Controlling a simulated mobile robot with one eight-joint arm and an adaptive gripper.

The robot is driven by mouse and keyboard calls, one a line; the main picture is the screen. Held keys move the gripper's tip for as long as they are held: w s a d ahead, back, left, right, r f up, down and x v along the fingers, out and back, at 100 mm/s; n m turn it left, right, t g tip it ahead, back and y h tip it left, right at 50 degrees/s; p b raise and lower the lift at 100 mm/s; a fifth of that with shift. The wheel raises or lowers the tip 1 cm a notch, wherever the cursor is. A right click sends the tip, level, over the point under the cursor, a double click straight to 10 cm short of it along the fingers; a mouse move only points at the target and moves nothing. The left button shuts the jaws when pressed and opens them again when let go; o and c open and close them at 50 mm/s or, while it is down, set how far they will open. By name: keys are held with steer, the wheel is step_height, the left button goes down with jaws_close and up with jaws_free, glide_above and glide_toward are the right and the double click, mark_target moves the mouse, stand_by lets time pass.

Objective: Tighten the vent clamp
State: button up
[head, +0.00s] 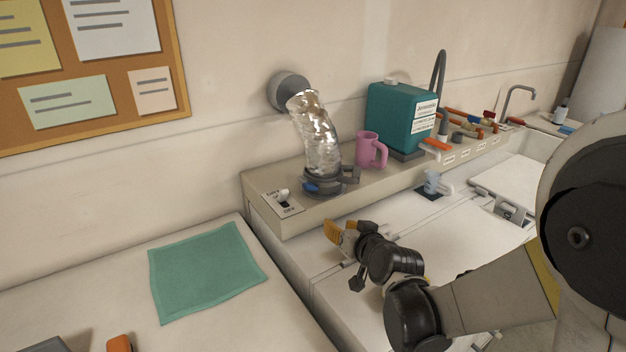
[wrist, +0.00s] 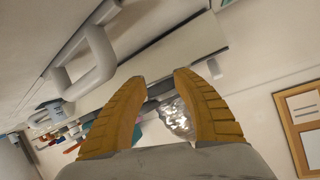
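The silver flexible vent duct (head: 316,138) runs from a round grey wall outlet (head: 288,90) down to a dark grey clamp (head: 324,184) on the beige raised ledge. The clamp has a blue part on its left and a grey lever-like piece (head: 351,174) on its right. My gripper (head: 345,229) is in front of and below the ledge, apart from the clamp. In the wrist view my gripper (wrist: 160,84) has its two yellow fingers spread, with nothing seen held. The duct (wrist: 178,118) shows beyond and between them; the clamp is mostly hidden there.
A pink mug (head: 369,150) and a teal jug (head: 402,117) stand right of the clamp. Coloured valve handles (head: 470,122) line the ledge farther right. A green cloth (head: 206,271) lies on the left counter.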

mark_target(312, 189)
steer(key=w+a+r+n+t+p, duration=0.25)
steer(key=a+r+n+p, duration=0.25)
steer(key=n, duration=1)
steer(key=shift+t+h, duration=0.25)
steer(key=shift+h, duration=0.05)
steer(key=b+x, duration=0.1)
steer(key=x, duration=0.9)
steer(key=shift+f, duration=0.1)
jaws_close()
